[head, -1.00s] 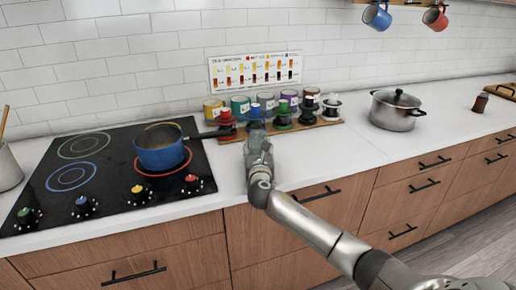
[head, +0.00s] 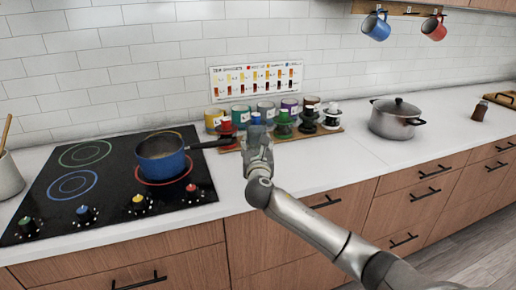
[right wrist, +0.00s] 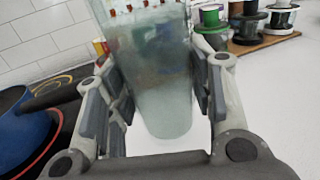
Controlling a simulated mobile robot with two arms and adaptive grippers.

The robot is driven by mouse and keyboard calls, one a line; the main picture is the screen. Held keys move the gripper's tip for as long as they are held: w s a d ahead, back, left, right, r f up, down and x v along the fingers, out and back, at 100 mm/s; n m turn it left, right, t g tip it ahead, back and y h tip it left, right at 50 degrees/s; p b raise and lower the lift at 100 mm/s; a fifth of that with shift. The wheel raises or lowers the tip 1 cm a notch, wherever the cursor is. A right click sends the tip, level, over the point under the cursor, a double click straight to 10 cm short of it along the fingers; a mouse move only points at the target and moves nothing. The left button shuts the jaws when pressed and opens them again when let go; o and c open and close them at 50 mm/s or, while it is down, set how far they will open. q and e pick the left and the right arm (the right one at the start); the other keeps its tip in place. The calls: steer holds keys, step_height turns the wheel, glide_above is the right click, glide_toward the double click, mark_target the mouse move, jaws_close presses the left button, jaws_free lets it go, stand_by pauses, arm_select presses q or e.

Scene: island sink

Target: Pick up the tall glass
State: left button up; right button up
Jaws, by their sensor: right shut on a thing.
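The tall glass (right wrist: 160,85) is clear with a faint green tint. In the right wrist view it stands between the two fingers of my right gripper (right wrist: 158,92), and both pads press on its sides. Its rounded base shows toward the bottom of that view, and its top runs out of the picture. In the head view my right gripper (head: 258,146) is over the front part of the counter, before the row of coloured mugs, and largely hides the glass. My left gripper is not in view.
A blue pan (head: 162,160) sits on the black cooktop (head: 62,215) to the left, its handle pointing toward the mugs. Coloured mugs and cups stand on a wooden board (head: 325,134) behind my gripper. A steel pot (head: 392,122) is to the right. Counter between is clear.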

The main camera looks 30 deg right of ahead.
mark_target(251, 134)
steer(key=s+a+r, duration=0.4)
steer(key=s+a, duration=0.1)
steer(key=shift+r, duration=0.4)
steer(key=shift+s+a+r, duration=0.5)
steer(key=shift+s+a, duration=0.25)
steer(key=shift+s+a+r, duration=0.45)
steer(key=shift+s+a, duration=0.25)
steer(key=shift+s, duration=0.05)
steer(key=shift+a, duration=0.1)
steer(key=s+a+f+n+t+y, duration=0.2)
steer(key=s+a+f+n+y, duration=0.4)
steer(key=s+a+f+y, duration=0.3)
steer(key=s+a+f, duration=0.4)
steer(key=s+a, duration=0.1)
steer(key=shift+s+a+t, duration=0.2)
steer(key=shift+s+t, duration=0.1)
steer(key=shift+s, duration=0.05)
